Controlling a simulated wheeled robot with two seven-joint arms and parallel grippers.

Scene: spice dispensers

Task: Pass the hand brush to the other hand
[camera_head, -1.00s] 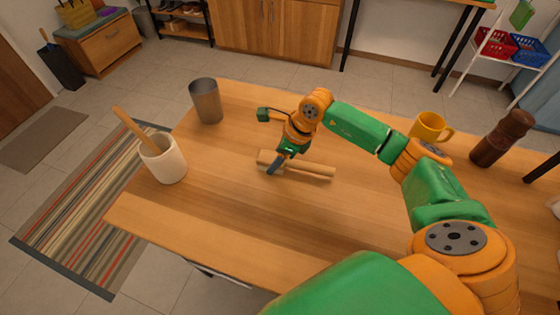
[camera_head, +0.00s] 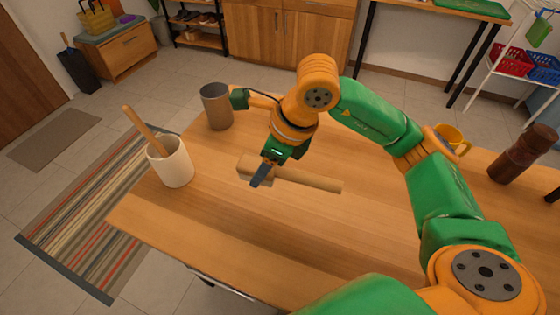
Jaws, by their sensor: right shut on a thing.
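The hand brush (camera_head: 310,180) is a light wooden piece with a thick block at its left end and a long handle reaching right. My right gripper (camera_head: 262,176) is shut on the brush near its block end, pointing down at it. The brush is held roughly level, apparently a little above the wooden table (camera_head: 240,230). Its underside and any bristles are hidden. My left gripper is not in view.
A white cup with a wooden stick (camera_head: 172,165) stands at the table's left. A grey metal tumbler (camera_head: 216,108) stands behind it, close to my right wrist. A yellow mug (camera_head: 452,138) and a brown pepper mill (camera_head: 522,155) stand at right. The front table is clear.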

